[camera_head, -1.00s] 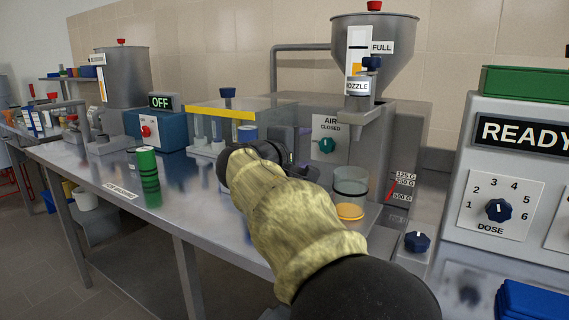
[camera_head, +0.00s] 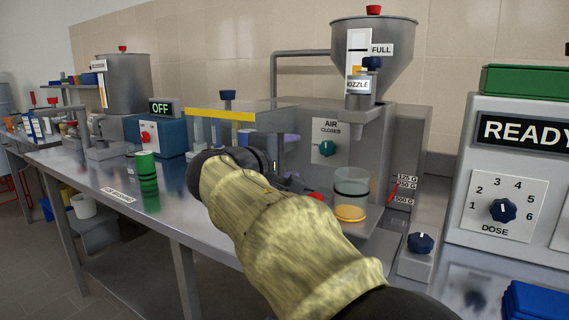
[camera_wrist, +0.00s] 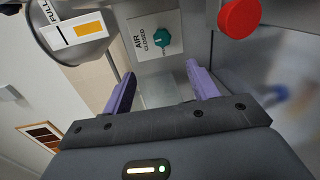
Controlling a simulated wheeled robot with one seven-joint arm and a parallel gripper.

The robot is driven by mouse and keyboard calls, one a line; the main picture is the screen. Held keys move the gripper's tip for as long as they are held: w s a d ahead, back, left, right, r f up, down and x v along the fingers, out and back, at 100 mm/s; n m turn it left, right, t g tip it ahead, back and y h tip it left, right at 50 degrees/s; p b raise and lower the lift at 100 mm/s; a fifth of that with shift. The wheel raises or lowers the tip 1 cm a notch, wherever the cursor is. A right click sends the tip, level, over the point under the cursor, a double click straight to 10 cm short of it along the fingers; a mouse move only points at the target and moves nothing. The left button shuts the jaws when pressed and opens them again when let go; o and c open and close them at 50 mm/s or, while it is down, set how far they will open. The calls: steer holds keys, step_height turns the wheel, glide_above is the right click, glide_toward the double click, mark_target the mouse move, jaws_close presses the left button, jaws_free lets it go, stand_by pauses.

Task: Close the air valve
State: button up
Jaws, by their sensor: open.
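The air valve is a teal knob (camera_head: 327,148) on a pale plate labelled AIR, with CLOSED printed above the knob, on the front of the steel machine. In the wrist view the knob (camera_wrist: 162,38) shows beyond the fingers, turned sideways. I cannot tell which way its mark points. My gripper (camera_wrist: 160,76) has its two purple fingers apart with nothing between them. The knob lies ahead of the gap, apart from the fingers. In the head view my sleeved arm and wrist hide most of the gripper.
A red knob (camera_wrist: 239,18) is close to the right finger in the wrist view. The nozzle (camera_head: 358,87) and hopper (camera_head: 374,45) are above. A green cylinder (camera_head: 147,172) stands on the bench at left.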

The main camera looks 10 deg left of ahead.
steer(key=shift+v, duration=1)
steer(key=shift+f+b, duration=0.15)
steer(key=shift+b, duration=0.25)
steer(key=shift+p, duration=0.3)
